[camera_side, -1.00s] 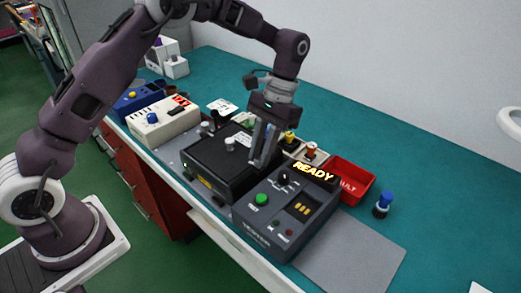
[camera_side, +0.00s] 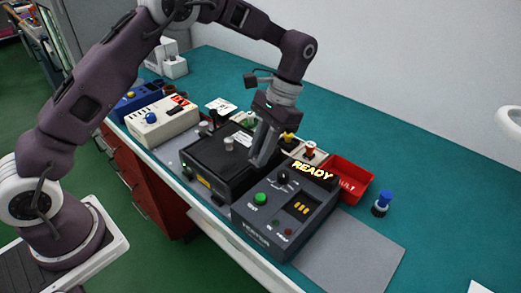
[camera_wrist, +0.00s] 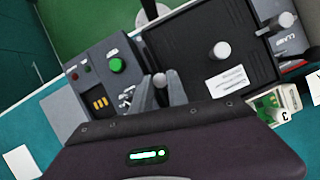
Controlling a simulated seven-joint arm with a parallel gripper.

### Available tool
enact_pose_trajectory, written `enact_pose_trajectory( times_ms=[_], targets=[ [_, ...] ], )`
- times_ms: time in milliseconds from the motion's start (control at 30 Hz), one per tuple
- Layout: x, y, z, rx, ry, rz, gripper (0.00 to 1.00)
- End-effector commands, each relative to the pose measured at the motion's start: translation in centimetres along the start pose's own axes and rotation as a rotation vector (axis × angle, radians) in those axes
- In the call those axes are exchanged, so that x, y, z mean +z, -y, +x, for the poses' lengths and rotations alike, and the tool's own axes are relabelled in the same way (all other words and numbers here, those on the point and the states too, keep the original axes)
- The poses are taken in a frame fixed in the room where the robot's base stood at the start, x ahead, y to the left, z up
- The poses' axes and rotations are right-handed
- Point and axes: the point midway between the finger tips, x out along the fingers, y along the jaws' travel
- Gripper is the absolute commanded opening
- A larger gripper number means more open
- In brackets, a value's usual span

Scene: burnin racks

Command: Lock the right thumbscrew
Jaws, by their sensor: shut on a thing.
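The right thumbscrew (camera_wrist: 159,79) is a small grey knob at the tester-side edge of the black box (camera_wrist: 190,64). In the wrist view it sits between the fingertips of my gripper (camera_wrist: 158,92), which is shut on it. In the side view my gripper (camera_side: 262,162) points down at the right end of the black box (camera_side: 215,168), and its fingers hide this thumbscrew. A grey knob (camera_side: 229,143) stands on the middle of the lid. The left thumbscrew (camera_side: 204,128) stands at the box's far left end.
A dark tester (camera_side: 268,228) with a green button stands close beside the box, under a glowing READY sign (camera_side: 312,171). A red bin (camera_side: 350,177) and a blue-topped item (camera_side: 382,203) are to the right. A cream unit (camera_side: 165,118) stands left. The grey mat (camera_side: 350,258) is bare.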

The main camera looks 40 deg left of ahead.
Motion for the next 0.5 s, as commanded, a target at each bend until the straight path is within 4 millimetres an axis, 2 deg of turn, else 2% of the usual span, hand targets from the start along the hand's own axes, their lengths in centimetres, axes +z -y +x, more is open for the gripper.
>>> enact_pose_trajectory(
  times_ms=[33, 133, 400, 500],
  targets=[
    [0.01, -0.10, -0.03, 0.002, 0.000, 0.002, 0.23],
    [0.01, -0.08, -0.02, 0.001, 0.000, 0.001, 0.41],
    [0.00, -0.04, -0.03, 0.001, 0.000, 0.000, 0.41],
    [-0.09, -0.03, -0.95, 0.000, -0.003, 0.000, 0.41]
  ],
)
